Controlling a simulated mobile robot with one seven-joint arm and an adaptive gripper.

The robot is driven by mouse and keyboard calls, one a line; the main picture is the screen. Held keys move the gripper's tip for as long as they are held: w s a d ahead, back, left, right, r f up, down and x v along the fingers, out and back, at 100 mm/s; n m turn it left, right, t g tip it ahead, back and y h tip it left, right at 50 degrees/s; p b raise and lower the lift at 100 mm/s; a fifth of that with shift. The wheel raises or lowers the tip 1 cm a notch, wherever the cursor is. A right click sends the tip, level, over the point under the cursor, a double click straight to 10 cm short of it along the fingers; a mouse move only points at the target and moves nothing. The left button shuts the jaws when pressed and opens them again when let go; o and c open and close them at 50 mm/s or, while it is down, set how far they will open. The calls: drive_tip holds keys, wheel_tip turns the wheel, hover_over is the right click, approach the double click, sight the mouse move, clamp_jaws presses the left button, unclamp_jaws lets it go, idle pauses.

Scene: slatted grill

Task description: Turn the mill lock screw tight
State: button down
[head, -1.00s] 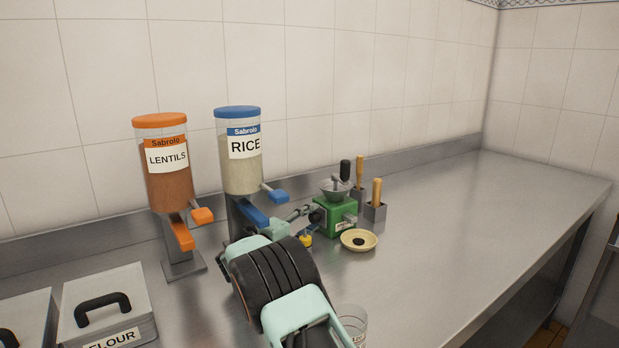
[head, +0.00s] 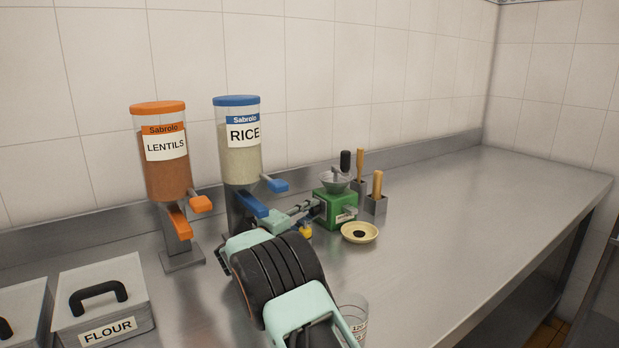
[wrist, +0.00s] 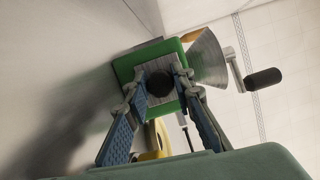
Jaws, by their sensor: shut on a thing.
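The green mill (head: 335,209) stands on the counter with a metal hopper and a crank with a black handle. It also shows in the wrist view (wrist: 127,69). A round black knob, the lock screw (wrist: 159,85), sits on the mill's side facing my gripper. My gripper (wrist: 163,80) has a finger on either side of the knob and is shut on it. In the head view my arm reaches from the bottom to the mill's left side, and the knob is hard to make out there. The screw's tightness cannot be told.
A pale dish (head: 359,233) with something dark in it stands in front of the mill. A small yellow item (head: 305,231) is close to my gripper. Rice (head: 240,150) and lentil (head: 166,160) dispensers stand left. A glass (head: 353,314) is beside my arm. The right counter is clear.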

drive_tip(key=shift+f+m+b, duration=0.15)
drive_tip(key=shift+m+b, duration=0.35)
drive_tip(key=shift+b, duration=0.75)
drive_tip(key=shift+s+d+m+b, duration=0.1)
drive_tip(key=shift+m+b, duration=0.2)
drive_tip(key=shift+b, duration=0.45)
drive_tip(key=c, duration=2.4)
unclamp_jaws()
drive_tip(key=shift+s+r+m+t+h+b, duration=0.15)
drive_tip(key=shift+r+m+t+h+b, duration=0.25)
drive_tip(key=shift+b, duration=0.85)
